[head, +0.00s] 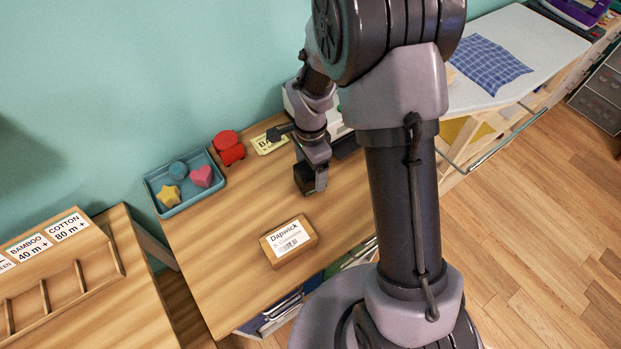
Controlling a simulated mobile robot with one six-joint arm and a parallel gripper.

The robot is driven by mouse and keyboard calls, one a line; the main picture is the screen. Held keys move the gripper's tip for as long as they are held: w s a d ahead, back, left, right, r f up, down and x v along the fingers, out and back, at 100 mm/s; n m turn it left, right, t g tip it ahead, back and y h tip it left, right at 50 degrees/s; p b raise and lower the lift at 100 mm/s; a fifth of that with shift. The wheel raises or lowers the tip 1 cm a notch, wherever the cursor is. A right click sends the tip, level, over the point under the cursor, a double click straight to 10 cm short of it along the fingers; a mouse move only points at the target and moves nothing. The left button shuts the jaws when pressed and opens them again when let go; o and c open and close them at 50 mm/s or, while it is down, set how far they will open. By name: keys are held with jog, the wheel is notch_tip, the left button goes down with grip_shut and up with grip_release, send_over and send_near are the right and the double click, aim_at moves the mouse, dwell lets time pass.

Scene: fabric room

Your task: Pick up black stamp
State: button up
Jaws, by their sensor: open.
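My gripper (312,182) is open and points down over the wooden table (240,237), right of its middle. A small dark block (303,179), which looks like the black stamp, shows right at the fingers, on their left side. My wrist and a finger hide part of it. I cannot tell whether it stands between the fingers or beside them, or whether they touch it.
A blue tray (153,205) holds a yellow star, a teal piece and a pink heart. Red pieces (229,148) and a yellow label (266,145) lie at the back. A wooden block with a Dapwick label (289,240) lies in front.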

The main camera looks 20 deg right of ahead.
notch_tip(320, 180, down, 3)
jog(key=shift+f+b, duration=0.15)
jog(key=shift+b, duration=0.3)
jog(key=shift+r, duration=0.2)
jog(key=shift+c, duration=0.2)
jog(key=c, duration=1.5)
